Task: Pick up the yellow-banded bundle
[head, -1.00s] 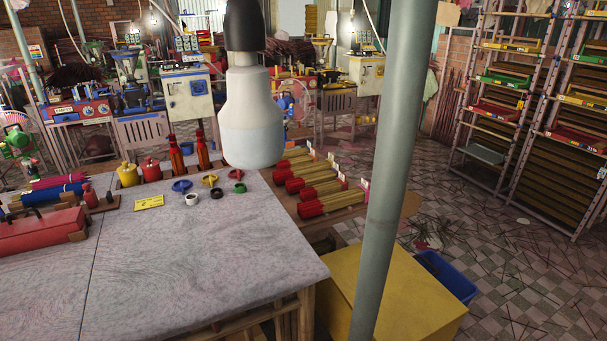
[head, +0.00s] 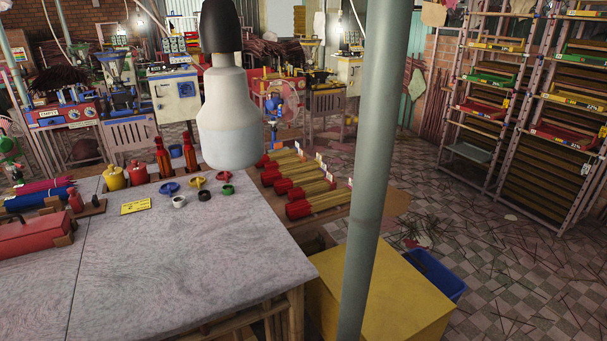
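Several incense bundles (head: 322,192) with red ends and tan sticks lie side by side on a wooden board beyond the grey table's right end. Small pale tags stand at their far ends. Pink and blue bundles (head: 40,197) lie at the left of the table. I cannot tell which bundle has a yellow band. A hanging bulb (head: 228,115) in front hides part of the scene near the row's left end. Neither of my grippers is in view.
The grey table (head: 200,260) holds bottles, pots, small coloured rings and a yellow card (head: 136,207). A grey-green pole (head: 368,200) stands close in front, right of the table. A yellow box (head: 405,300) and blue bin (head: 440,275) stand beside it. Tiled floor lies right.

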